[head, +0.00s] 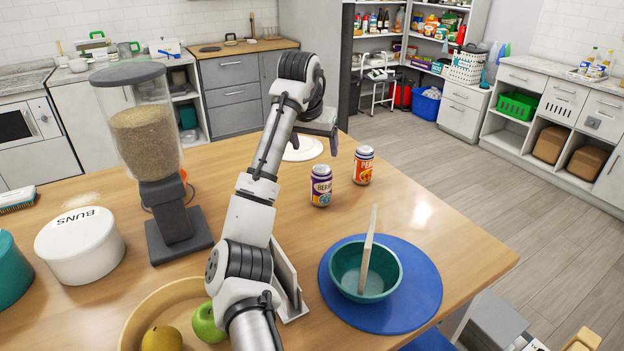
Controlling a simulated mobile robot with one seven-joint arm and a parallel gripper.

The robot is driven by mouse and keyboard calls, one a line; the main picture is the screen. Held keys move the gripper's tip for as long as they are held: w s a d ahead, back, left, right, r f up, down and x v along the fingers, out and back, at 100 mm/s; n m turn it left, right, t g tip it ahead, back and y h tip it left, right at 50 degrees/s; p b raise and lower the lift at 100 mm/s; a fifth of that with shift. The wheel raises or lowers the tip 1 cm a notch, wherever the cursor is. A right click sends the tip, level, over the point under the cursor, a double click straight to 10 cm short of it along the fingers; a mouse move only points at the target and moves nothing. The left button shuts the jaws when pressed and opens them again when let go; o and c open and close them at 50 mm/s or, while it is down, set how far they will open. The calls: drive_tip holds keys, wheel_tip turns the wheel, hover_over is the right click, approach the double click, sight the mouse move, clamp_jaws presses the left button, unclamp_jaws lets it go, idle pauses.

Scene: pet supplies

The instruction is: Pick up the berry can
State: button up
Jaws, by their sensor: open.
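The berry can (321,187) is purple and white with "BERR" lettering. It stands upright on the wooden table, right of my arm. My gripper (326,137) shows as a dark shape at the end of my raised, bent arm, beyond the berry can and up from it in the picture. It is open and apart from the can. The fingertips are small and partly hidden by the arm. An orange and red can (363,166) with "PEAC" lettering stands upright just right of the berry can.
A white plate (301,150) lies behind the berry can. A teal bowl (349,283) with a wooden utensil sits on a blue mat (415,305) in front. A grain dispenser (146,140), a white BUNS container (80,252) and a fruit bowl (137,318) stand left of my arm.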

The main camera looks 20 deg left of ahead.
sight(321, 170)
drive_tip(key=p+x, duration=0.2)
drive_tip(key=x, duration=0.6)
drive_tip(key=shift+f, duration=0.2)
drive_tip(key=shift+p+x, duration=1.45)
drive_tip(key=shift+x, duration=1.2)
drive_tip(key=shift+s+d, duration=0.1)
drive_tip(key=shift+d, duration=0.05)
drive_tip(key=c, duration=1.2)
drive_tip(key=shift+c, duration=0.5)
drive_tip(key=shift+r, duration=0.1)
